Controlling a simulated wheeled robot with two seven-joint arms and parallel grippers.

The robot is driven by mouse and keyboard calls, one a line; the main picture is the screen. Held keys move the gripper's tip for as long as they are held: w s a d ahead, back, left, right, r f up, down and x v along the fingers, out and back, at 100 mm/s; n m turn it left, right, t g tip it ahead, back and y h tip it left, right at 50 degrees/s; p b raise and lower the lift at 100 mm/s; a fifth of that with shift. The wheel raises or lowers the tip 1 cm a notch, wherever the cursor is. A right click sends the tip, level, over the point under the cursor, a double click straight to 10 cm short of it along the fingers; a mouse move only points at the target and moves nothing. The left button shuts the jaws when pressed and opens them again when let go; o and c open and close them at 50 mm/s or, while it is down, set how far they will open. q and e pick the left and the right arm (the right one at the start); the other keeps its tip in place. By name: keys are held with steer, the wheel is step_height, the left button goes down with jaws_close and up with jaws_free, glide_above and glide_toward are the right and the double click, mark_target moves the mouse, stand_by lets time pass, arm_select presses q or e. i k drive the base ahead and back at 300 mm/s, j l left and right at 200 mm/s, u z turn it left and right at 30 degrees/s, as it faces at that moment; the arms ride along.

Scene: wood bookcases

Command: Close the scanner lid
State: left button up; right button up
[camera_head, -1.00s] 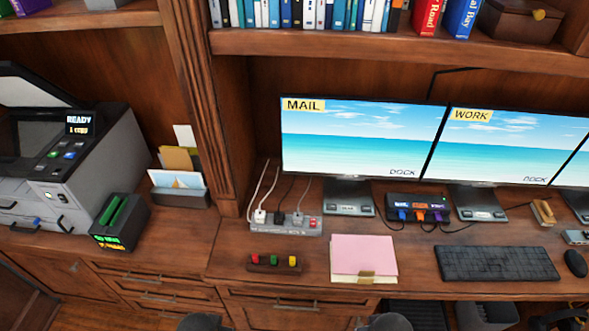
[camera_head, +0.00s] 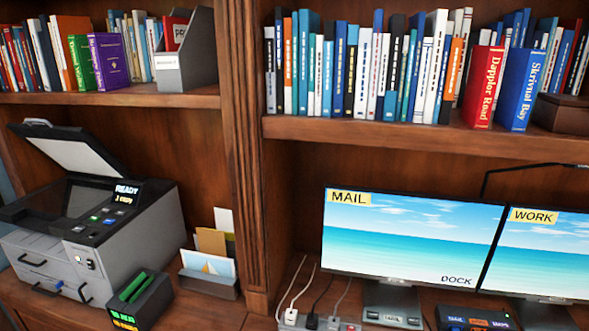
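The scanner (camera_head: 92,225) is a grey and black machine on the counter at the left, with a small display reading READY, 1 COPY. Its lid (camera_head: 75,150) is raised and tilted up toward the back, its pale underside showing. The dark glass bed (camera_head: 85,200) is uncovered. Neither of my grippers shows in the head view.
A small black box with green slots (camera_head: 138,298) stands just right of the scanner. A letter holder with envelopes (camera_head: 210,268) is beside it. A wood post (camera_head: 243,150) divides the bays. A book-filled shelf (camera_head: 110,95) hangs above the scanner. Monitors (camera_head: 410,235) stand at right.

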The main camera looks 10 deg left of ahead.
mark_target(76, 150)
steer(key=u, duration=1.65)
